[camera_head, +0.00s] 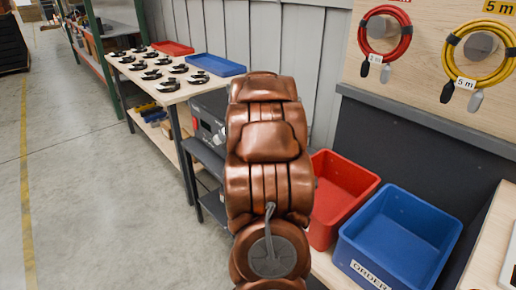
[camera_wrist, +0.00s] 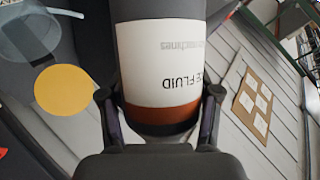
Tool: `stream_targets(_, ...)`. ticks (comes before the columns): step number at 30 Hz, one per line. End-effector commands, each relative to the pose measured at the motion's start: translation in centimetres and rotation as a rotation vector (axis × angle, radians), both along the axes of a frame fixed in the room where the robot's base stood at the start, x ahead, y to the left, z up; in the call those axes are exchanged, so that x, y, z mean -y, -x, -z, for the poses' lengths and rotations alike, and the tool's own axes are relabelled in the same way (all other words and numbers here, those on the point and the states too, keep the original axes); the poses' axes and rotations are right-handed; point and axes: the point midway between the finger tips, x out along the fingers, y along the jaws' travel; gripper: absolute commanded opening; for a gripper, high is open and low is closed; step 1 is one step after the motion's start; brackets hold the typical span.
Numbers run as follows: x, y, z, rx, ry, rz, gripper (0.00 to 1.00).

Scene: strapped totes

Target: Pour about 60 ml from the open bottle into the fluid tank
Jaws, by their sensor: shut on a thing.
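In the wrist view my gripper (camera_wrist: 160,97) is shut on a dark grey bottle (camera_wrist: 160,10), with one finger on each side of it. The bottle has a white label (camera_wrist: 175,60) whose text ends in "E FLUID" and appears upside down, and a red-brown band below it. Its mouth is out of frame. A clear bluish vessel (camera_wrist: 28,38) shows at the upper left, apart from the bottle; I cannot tell whether it is the fluid tank. The head view shows neither the gripper nor the bottle; my copper arm blocks the middle.
A yellow disc (camera_wrist: 63,90) lies near the vessel. In the head view a red bin (camera_head: 342,180) and a blue bin (camera_head: 400,235) stand right of my arm. A bench (camera_head: 150,93) with several small dark parts stands left. Coiled cables hang on the wall.

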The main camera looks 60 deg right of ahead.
Motion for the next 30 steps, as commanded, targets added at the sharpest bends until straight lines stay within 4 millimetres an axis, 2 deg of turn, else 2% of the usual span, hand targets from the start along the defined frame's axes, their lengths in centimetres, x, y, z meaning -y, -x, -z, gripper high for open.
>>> stream_targets(15, -0.6, -0.6, 1.4, 0.216, -0.23, 0.0, 0.16)
stream_targets(30, -0.7, -0.7, 1.8, 0.299, -0.321, 0.0, 0.16)
